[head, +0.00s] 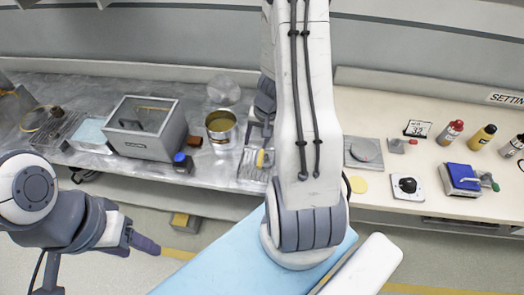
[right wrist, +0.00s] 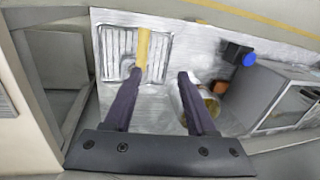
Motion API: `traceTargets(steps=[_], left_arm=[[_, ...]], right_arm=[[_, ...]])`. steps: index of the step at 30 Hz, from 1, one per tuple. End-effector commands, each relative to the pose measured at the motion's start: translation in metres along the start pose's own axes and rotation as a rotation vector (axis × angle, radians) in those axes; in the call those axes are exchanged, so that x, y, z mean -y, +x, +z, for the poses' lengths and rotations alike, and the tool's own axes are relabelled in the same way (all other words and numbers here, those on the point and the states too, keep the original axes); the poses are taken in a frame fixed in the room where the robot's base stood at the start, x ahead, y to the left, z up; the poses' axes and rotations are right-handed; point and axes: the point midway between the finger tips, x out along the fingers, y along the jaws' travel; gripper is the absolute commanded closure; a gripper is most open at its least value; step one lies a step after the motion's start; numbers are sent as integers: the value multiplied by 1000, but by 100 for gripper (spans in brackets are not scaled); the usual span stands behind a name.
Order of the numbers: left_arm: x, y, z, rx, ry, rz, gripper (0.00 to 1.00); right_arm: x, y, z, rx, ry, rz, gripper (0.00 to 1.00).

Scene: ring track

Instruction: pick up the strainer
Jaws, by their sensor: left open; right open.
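The strainer shows as a yellow handle (right wrist: 143,48) in the right wrist view, over a ribbed metal drain tray (right wrist: 112,42). A small round metal part at its lower end is partly hidden by a finger. In the head view the yellow handle (head: 261,158) shows just left of my right arm. My right gripper (right wrist: 158,82) is open; its left fingertip overlaps the handle's lower end in the picture, and I cannot tell whether they touch. In the head view my right arm hides most of that gripper. My left gripper (head: 150,246) is open and empty, in front of the counter at left.
A metal can (head: 221,126) stands left of the tray, also between the fingers' right side and the glass-topped box (head: 145,127). A blue-capped jar (head: 182,161) stands near the front edge. The right counter holds bottles (head: 482,137) and a blue block (head: 463,176).

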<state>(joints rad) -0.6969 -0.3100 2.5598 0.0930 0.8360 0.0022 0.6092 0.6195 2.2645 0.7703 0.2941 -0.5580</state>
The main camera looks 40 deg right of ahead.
Motion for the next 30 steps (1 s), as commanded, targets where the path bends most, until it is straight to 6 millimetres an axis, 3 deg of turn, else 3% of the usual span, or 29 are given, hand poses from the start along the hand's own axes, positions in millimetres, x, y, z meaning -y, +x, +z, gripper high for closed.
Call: traceTargets(steps=[1,5,10,17,25,30], left_arm=[[0,-5,0,0,0,0,44],[0,1,0,0,0,0,44],[1,14,1,1,1,0,44],[2,20,1,0,1,0,44],[2,31,2,0,2,0,44],[2,34,2,0,2,0,44]], right_arm=[[-12,0,-4,-2,37,6,43],[-24,16,-7,-7,71,12,43],[-25,45,-8,-7,70,12,43],[-25,60,-9,-8,68,13,43],[-32,99,-14,-7,69,12,43],[-32,108,-14,-8,67,12,43]])
